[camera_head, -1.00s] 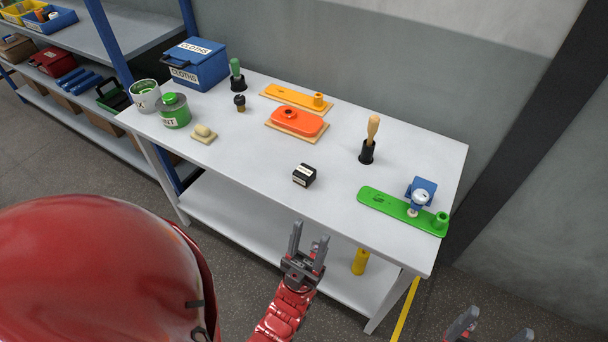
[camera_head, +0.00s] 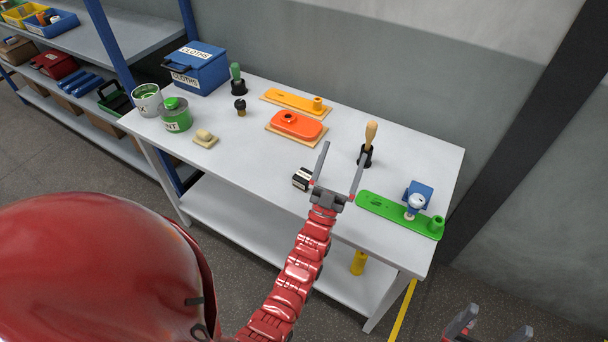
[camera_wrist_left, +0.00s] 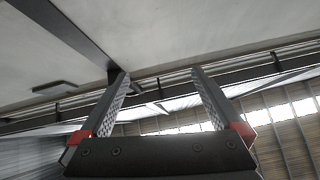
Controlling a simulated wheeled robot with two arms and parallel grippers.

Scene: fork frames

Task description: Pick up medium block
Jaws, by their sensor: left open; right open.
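A small black block (camera_head: 301,179) with a white label lies on the grey table, near its front edge. The label is too small to read. My left gripper (camera_head: 343,148) is open and empty, its fingers pointing up and away in the head view. It is just right of the block, and its left side partly overlaps the block's right edge; I cannot tell whether they touch. In the left wrist view the open fingers (camera_wrist_left: 160,73) show against wall and roof, with no block in sight. My right gripper (camera_head: 496,322) is open and empty at the bottom right, off the table.
A wooden-handled tool in a black holder (camera_head: 367,155) stands behind my left gripper. A green plate (camera_head: 385,208) with a blue-and-white fitting (camera_head: 417,195) lies right. An orange piece (camera_head: 297,124), a beige block (camera_head: 205,138), cans and a blue CLOTHS box (camera_head: 195,70) stand further left.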

